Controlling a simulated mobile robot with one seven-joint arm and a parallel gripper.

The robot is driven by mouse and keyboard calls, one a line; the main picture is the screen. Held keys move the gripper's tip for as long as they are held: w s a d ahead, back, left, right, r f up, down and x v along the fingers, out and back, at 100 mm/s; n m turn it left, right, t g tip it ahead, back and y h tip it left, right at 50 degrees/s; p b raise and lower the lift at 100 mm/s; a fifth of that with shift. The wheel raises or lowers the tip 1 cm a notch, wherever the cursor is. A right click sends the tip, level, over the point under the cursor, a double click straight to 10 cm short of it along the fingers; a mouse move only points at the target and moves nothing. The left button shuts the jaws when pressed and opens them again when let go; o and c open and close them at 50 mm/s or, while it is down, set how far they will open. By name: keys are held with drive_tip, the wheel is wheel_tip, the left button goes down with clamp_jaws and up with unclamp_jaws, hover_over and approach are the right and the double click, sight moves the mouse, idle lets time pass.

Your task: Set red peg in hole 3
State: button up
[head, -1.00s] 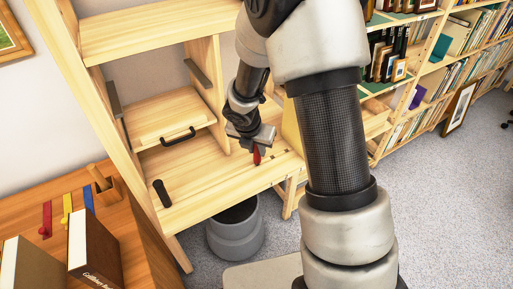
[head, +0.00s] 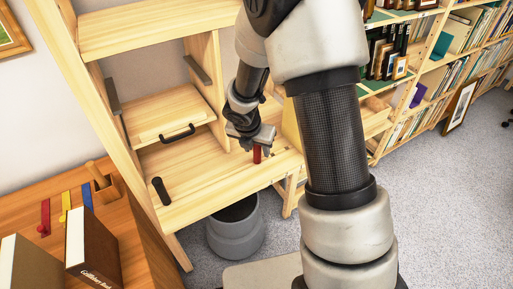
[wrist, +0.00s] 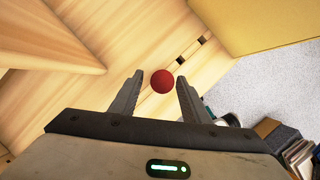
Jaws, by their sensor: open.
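The red peg (head: 257,154) stands upright at the front right of the wooden shelf board. In the wrist view its round red top (wrist: 162,81) lies between the fingertips. My gripper (head: 254,146) is open over the peg, and the wrist view shows its fingers (wrist: 160,76) one on each side with gaps. Two dark holes (wrist: 204,36) (wrist: 180,60) show in the board, roughly in line with the peg. The peg's foot is hidden in the wrist view, so I cannot tell how deep it sits.
A drop-front panel with a black handle (head: 177,133) is behind. A grey bin (head: 236,229) stands on the floor below. A desk with books (head: 88,245) is at left.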

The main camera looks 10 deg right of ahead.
drive_tip(key=p+v, duration=0.5)
drive_tip(key=v, duration=1.2)
drive_tip(key=shift+s+p, duration=0.2)
drive_tip(key=shift+p, duration=0.2)
drive_tip(key=shift+r, duration=0.15)
